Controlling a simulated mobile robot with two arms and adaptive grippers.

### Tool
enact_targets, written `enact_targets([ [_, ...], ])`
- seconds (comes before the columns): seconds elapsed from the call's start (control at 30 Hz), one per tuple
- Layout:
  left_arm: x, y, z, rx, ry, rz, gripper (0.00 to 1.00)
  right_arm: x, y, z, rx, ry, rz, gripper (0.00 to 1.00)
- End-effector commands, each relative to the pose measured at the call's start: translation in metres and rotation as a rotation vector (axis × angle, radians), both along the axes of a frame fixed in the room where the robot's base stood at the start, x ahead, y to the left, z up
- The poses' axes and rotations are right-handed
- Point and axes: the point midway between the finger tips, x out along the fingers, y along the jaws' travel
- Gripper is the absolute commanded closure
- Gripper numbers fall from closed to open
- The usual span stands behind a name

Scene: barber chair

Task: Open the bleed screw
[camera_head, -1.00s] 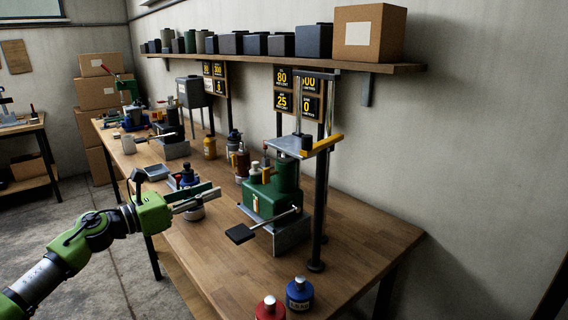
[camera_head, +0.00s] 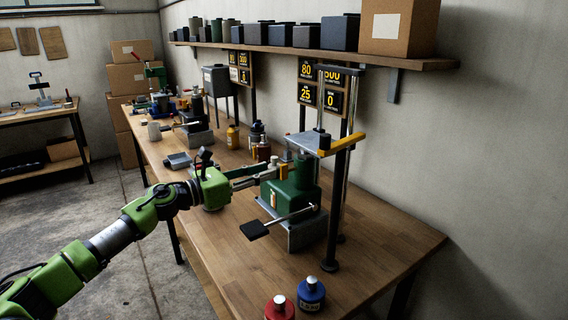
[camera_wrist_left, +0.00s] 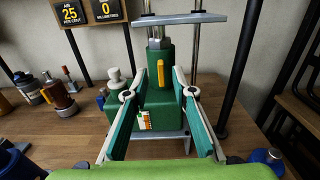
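The green hydraulic jack unit (camera_head: 301,185) stands on the workbench in a metal press frame. It has a lever ending in a black pad (camera_head: 254,230). My left gripper (camera_head: 281,168) reaches in from the left, at the jack's upper left side. In the left wrist view the jack's green body (camera_wrist_left: 156,98) shows between the two spread fingers (camera_wrist_left: 154,85), with nothing clearly held. An orange part (camera_wrist_left: 161,73) is on the jack's neck and an orange-and-white tag (camera_wrist_left: 144,121) on its front. I cannot tell which part is the bleed screw. My right gripper is out of view.
Red (camera_head: 280,308) and blue (camera_head: 311,294) bottles stand at the workbench's (camera_head: 385,245) near edge. Press posts rise right of the jack. Other bottles and a grey tray (camera_head: 178,160) lie behind my gripper. A shelf (camera_head: 330,55) with boxes runs above.

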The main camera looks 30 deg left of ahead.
Motion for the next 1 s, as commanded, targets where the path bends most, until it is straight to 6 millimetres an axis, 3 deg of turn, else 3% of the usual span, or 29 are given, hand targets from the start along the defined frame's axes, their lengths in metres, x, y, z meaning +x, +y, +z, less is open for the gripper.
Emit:
enact_targets([
  [0.5, 0.054, -0.022, 0.004, -0.001, -0.003, 0.001, 0.76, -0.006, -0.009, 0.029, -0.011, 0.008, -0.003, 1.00],
  [1.0, 0.065, -0.028, 0.000, 0.002, 0.000, -0.001, 0.76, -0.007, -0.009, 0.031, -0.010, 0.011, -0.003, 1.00],
])
